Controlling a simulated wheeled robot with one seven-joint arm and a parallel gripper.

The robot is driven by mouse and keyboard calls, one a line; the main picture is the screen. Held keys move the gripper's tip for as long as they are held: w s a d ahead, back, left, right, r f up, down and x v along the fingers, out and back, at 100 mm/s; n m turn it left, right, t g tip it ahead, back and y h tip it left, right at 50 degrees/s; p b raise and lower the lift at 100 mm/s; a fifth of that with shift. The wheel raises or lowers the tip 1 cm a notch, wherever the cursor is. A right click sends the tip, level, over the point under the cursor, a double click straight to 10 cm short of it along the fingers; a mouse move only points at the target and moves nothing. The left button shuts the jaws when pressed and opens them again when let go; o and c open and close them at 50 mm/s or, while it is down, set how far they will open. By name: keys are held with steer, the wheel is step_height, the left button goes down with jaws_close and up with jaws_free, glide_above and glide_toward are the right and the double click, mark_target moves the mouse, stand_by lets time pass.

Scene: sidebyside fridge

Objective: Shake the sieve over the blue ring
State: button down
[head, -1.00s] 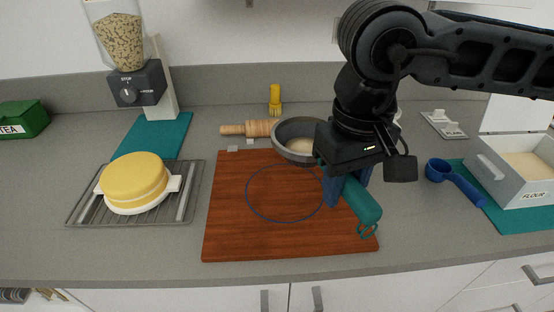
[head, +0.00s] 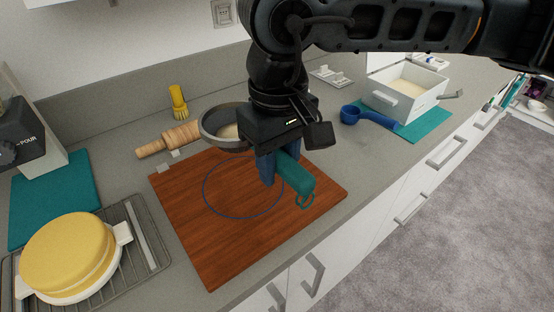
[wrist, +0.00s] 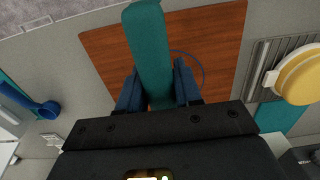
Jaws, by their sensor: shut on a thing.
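The sieve (head: 211,127) is a grey round bowl with pale powder in it and a teal handle (head: 295,178). My gripper (head: 277,166) is shut on the teal handle, which also shows between the blue fingers in the wrist view (wrist: 148,45). The sieve bowl is at the back edge of the brown board (head: 235,245), partly hidden behind my gripper. The blue ring (head: 205,200) is a thin outline on the board, in front of the bowl. In the head view the bowl appears behind the ring, not over its middle. The wrist view does not show the bowl.
A yellow cake (head: 68,252) on a wire rack (head: 148,232) stands at the left. A rolling pin (head: 170,140) and yellow brush (head: 178,101) lie behind the board. A blue scoop (head: 368,117) and white flour box (head: 405,100) are at the right.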

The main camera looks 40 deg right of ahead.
steer(key=shift+f+b, duration=0.2)
steer(key=shift+b, duration=0.55)
steer(key=shift+f+b, duration=0.3)
steer(key=shift+b, duration=0.25)
step_height(320, 180, down, 5)
steer(key=b, duration=0.7)
steer(key=shift+a, duration=0.85)
steer(key=d, duration=0.4)
steer(key=shift+a, duration=2.05)
